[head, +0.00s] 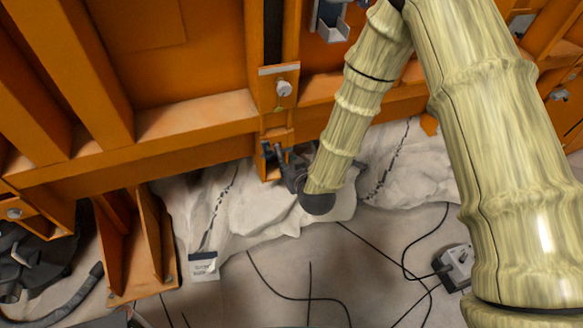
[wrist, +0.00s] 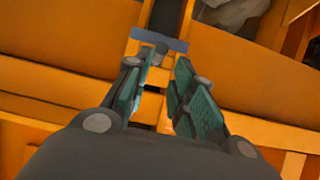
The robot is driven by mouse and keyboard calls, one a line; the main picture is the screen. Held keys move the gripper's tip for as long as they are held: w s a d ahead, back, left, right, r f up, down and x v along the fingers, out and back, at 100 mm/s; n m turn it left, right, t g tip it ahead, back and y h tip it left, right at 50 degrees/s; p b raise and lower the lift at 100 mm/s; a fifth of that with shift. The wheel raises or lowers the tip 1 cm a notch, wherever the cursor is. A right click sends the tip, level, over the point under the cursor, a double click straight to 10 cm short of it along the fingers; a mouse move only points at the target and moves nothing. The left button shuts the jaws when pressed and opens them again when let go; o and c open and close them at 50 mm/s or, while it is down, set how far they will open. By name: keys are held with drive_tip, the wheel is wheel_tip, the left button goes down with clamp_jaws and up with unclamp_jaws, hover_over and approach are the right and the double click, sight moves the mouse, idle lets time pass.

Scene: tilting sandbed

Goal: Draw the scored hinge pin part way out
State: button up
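A grey round pin head (head: 284,88) sticks out of an orange hinge bracket (head: 268,100), just under a grey plate. In the wrist view the grey pin (wrist: 160,49) shows beyond my fingertips, under the bluish-grey plate. I cannot make out a score mark on it. My gripper (head: 280,158) is below the pin in the head view, near the bracket's lower end, partly hidden by my wrist. In the wrist view my gripper (wrist: 160,75) has its green-padded fingers apart, with orange steel and a dark slot showing between them. Nothing is held.
Orange beams (head: 190,115) surround the bracket closely. Other grey pin heads show at the left (head: 14,213) and right (head: 559,94). Crumpled white sheeting (head: 240,215) lies below, with a small label (head: 204,266). Black cables and a grey box (head: 455,265) are on the floor.

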sight(277, 146)
drive_tip(key=shift+p+x, duration=0.3)
drive_tip(key=shift+x, duration=4.05)
clamp_jaws()
